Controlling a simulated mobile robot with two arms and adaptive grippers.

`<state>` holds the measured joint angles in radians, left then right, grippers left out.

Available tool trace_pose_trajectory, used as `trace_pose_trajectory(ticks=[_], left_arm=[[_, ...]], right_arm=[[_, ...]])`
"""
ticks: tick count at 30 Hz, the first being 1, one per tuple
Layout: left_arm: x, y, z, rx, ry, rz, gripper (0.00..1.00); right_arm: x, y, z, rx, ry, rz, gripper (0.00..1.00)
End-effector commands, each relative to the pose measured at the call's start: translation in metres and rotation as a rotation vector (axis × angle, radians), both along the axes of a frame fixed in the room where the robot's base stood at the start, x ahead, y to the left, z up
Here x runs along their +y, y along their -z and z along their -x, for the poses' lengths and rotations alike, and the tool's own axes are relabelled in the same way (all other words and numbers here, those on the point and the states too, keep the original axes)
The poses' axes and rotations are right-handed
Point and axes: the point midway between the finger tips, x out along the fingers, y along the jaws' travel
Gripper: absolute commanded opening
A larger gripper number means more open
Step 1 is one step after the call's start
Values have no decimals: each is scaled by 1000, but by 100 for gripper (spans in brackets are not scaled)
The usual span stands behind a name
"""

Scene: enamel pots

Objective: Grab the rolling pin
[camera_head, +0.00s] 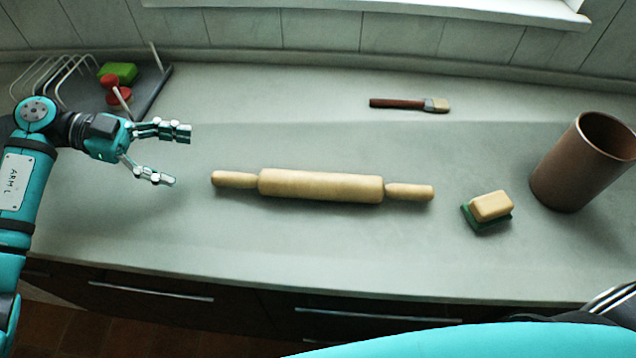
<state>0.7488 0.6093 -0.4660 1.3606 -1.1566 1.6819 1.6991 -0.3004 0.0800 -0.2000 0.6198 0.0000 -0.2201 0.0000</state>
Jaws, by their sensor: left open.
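A pale wooden rolling pin (320,186) lies crosswise on the grey-green countertop, near the middle of the head view. Its two handles point left and right. My left gripper (182,157) comes in from the left and is open and empty. Its fingertips point right, a short way left of the pin's left handle and apart from it. At the lower right a teal part of my own body shows, but the right gripper's fingers are not in view.
A brush (408,104) lies behind the pin. A tan block on a green base (490,207) and a brown cylindrical container (580,165) stand at the right. A dish rack (150,88) with red and green items is at the back left. The counter's front edge (330,295) is clear.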

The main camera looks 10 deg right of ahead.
Motion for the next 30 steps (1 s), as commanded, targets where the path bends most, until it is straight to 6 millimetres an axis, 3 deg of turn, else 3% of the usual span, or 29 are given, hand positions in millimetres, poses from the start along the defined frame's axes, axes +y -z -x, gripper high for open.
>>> trace_pose_trajectory(ticks=[5, 18, 26, 30], left_arm=[[-17, 9, 5, 0, 4, 4, 75], [-97, 42, 25, 1, 2, 5, 75], [-114, 51, 29, 0, 1, 2, 75], [-132, 61, 31, 3, 1, 6, 75]], right_arm=[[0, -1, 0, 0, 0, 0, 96], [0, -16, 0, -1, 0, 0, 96], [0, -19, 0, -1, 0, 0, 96], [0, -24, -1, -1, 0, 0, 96]])
